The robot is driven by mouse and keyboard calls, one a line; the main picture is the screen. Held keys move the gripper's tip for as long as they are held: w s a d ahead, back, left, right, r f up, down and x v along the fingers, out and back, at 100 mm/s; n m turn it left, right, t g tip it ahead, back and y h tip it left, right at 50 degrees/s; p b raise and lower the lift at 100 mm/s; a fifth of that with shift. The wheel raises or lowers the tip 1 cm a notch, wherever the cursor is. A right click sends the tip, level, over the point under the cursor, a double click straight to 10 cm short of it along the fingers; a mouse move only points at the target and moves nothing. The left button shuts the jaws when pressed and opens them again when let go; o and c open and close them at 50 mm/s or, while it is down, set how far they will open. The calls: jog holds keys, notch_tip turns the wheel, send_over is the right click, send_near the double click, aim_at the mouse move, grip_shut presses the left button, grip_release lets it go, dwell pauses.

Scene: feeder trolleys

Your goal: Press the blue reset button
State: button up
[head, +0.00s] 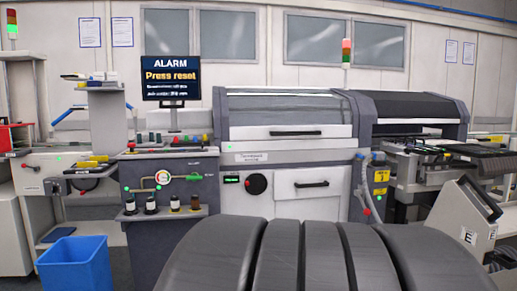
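A dark screen (171,78) at upper left of centre reads "ALARM" and "Press reset", with smaller lines that I cannot read. It stands over a grey cabinet (205,180) with small coloured parts on top and a round gauge (163,178) on its front. I cannot make out a blue reset button for certain; any such button is too small to tell or hidden. A machine with a glass hood (285,104) adjoins the cabinet on the right, with a small green-lit display (231,179) and a black round knob (256,184). My gripper is not in view.
Large dark curved shapes (290,262) block the bottom centre; I cannot tell if they are mine. A blue bin (75,264) stands at lower left. A pale trolley part marked E (462,215) is at right. Several small bottles (151,203) stand on the cabinet's ledge.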

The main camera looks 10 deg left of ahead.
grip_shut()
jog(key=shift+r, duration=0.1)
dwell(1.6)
